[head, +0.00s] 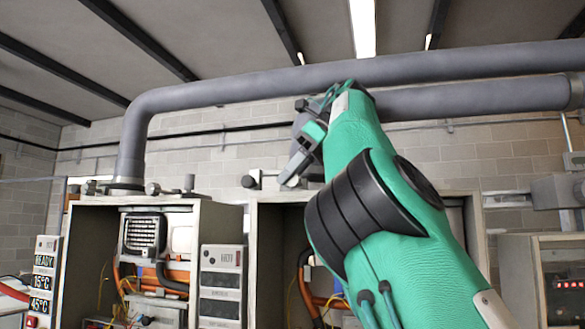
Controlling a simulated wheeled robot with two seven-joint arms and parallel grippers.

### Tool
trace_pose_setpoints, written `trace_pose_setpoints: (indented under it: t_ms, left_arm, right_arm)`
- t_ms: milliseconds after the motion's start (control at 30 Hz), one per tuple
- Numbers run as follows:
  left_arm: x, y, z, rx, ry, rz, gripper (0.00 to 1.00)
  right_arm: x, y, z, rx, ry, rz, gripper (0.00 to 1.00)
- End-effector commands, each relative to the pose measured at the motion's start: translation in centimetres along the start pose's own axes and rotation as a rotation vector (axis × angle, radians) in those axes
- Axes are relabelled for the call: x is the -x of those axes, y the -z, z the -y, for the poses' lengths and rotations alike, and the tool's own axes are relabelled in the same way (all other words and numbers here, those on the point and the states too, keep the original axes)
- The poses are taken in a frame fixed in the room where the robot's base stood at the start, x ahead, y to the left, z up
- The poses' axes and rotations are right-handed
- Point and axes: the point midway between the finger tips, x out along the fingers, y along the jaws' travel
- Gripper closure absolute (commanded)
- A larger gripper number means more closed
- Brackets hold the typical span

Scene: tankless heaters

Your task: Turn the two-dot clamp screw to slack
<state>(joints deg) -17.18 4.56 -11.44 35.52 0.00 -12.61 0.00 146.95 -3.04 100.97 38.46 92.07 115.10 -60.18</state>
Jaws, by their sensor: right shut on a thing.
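My right gripper (294,166) reaches up from the lower right to the pipe collar area above the middle cabinet. It is shut on a clamp screw there; the screw's head is mostly hidden by the fingers and arm. No dot marks can be made out. Small dark clamp parts (250,181) show just left of the gripper. On the left cabinet, a pipe collar (127,184) has similar dark screw heads (188,183) beside it. My left gripper is not in view.
Thick grey pipes (230,88) run above the cabinets, close to my right arm. The left cabinet (225,217) stands open with hoses inside. A display panel (43,280) is at far left, and a box with red digits (568,285) at far right.

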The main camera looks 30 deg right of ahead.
Motion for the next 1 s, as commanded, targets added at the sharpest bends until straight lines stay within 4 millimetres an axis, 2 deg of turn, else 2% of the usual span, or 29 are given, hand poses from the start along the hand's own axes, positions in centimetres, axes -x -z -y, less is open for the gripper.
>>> trace_pose_setpoints:
  t_ms: [33,300,867,900,1000]
  left_arm:
    - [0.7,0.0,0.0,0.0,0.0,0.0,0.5]
    - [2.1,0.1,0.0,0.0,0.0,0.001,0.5]
    - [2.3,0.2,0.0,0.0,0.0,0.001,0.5]
    - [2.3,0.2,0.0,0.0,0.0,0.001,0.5]
    - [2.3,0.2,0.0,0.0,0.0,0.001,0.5]
  right_arm:
    - [0.2,-0.4,-0.1,0.002,-0.003,-0.024,1.0]
    - [0.0,-0.3,0.0,0.0,-0.002,-0.123,1.0]
    - [-0.3,-0.1,0.0,0.0,-0.001,-0.153,1.0]
    - [-0.3,-0.1,0.0,-0.001,-0.001,-0.153,0.74]
    - [-0.3,-0.1,0.0,-0.001,-0.001,-0.153,0.58]
